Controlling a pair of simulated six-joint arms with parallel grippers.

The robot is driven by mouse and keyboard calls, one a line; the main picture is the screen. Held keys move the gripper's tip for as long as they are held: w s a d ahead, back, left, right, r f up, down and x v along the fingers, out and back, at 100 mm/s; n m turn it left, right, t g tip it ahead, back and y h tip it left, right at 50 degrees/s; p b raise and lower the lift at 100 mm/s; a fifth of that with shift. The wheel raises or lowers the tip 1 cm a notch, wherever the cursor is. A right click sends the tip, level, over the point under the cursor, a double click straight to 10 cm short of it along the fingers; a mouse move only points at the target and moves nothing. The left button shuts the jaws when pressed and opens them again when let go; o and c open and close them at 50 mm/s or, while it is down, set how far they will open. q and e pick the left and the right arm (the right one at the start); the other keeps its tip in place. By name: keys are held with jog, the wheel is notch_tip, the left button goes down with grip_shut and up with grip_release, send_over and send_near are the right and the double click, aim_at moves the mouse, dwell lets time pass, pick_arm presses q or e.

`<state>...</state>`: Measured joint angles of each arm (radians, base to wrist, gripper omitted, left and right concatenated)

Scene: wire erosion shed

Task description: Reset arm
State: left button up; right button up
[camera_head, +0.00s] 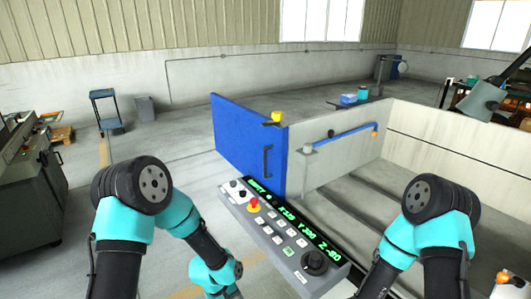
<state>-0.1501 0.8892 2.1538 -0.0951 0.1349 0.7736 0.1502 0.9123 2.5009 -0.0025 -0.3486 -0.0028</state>
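My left arm comes in from the lower left, and its black and teal forearm runs down to the bottom edge. My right arm rises at the lower right, and its forearm points down and left, out of the frame. Both grippers are below the picture, so I cannot see what they hold or touch. Between the arms is a grey control panel (262,232) with a green lit display (293,215), a red knob (253,204), several buttons and a black dial (314,262).
A blue door (240,137) with a dark handle stands behind the panel, beside the machine's pale wall (435,140). A dark machine cabinet (40,185) is at the left. A blue trolley (105,110) and a grey bin (146,108) stand further back. Open floor lies left of the door.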

pick_arm(q)
jog(key=s+a+f+m+t, duration=0.1)
jog(key=s+a+f+m, duration=0.3)
jog(key=s+a, duration=0.7)
jog(key=s+f, duration=0.1)
jog(key=s, duration=0.1)
jog(key=shift+s+f, duration=0.15)
jog(key=shift+s, duration=0.25)
